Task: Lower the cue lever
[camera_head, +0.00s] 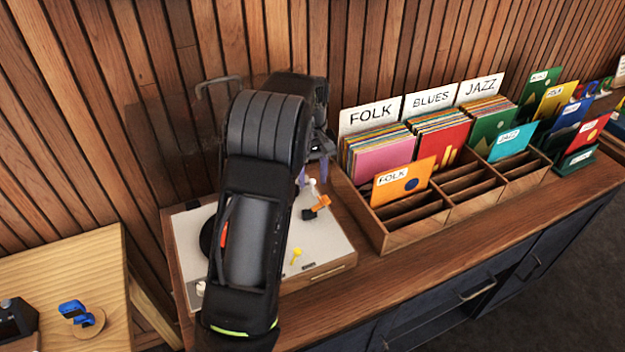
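The turntable (335,240), with a pale top and wooden sides, stands on the counter behind my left arm. My arm hides much of it, including most of the black platter (207,236). An orange and black part (317,207) and a small yellow lever-like part (296,256) show on its right side. I cannot tell for sure which part is the cue lever. My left gripper (318,172) points down over the turntable's back right, close to a small purple piece and a white post (312,187). Its finger gap and any contact are unclear. My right gripper is out of view.
A wooden record crate (400,238) with FOLK, BLUES and JAZZ dividers stands close to the turntable's right. An orange FOLK sleeve (404,182) leans in it. A slatted wall rises behind. A lighter wooden table (70,265) is at the left. The counter's front strip is clear.

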